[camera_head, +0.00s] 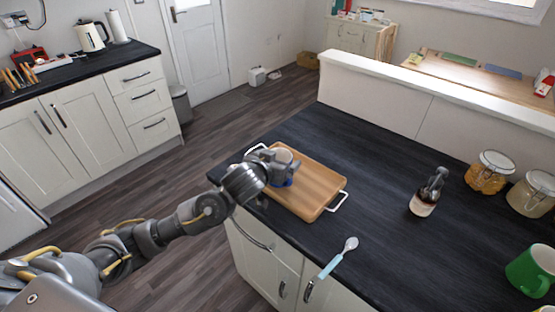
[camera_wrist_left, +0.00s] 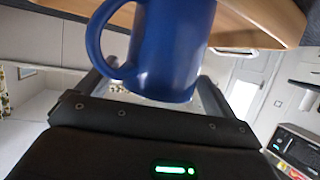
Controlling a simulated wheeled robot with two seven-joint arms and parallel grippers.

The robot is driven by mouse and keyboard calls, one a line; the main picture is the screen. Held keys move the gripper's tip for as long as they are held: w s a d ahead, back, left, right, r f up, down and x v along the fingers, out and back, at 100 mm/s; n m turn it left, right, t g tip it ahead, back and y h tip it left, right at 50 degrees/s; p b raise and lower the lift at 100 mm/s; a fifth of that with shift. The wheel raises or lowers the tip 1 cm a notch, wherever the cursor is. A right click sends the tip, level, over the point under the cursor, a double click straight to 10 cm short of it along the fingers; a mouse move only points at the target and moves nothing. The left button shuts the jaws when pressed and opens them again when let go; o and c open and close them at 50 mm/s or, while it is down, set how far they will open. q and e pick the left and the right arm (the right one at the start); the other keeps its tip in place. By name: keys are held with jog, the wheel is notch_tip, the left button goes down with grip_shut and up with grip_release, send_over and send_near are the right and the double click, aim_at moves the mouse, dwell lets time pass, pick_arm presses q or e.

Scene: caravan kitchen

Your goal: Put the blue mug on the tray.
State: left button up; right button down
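The blue mug (camera_wrist_left: 172,45) fills the upper middle of the left wrist view, with its handle to the left. In the head view only a small blue part of the mug (camera_head: 287,184) shows beneath my left gripper (camera_head: 282,169). The gripper's fingers lie on either side of the mug and appear closed on it. The wooden tray (camera_head: 312,197), with white handles, lies on the dark worktop, and the mug is over its far left part. The wrist view shows the tray's wood (camera_wrist_left: 262,18) close by the mug. I cannot tell whether the mug touches the tray. My right gripper is not in view.
A spoon with a light blue handle (camera_head: 331,264) lies near the front edge of the worktop (camera_head: 390,255). A dark-topped bottle (camera_head: 424,203), storage jars (camera_head: 488,175) and a green mug (camera_head: 532,271) stand to the right. The tray's right half is clear.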

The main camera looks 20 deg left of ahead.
pick_arm(q)
jog(key=shift+r, duration=0.1)
jog(key=b+v, duration=0.2)
jog(key=v, duration=1)
dwell(0.4)
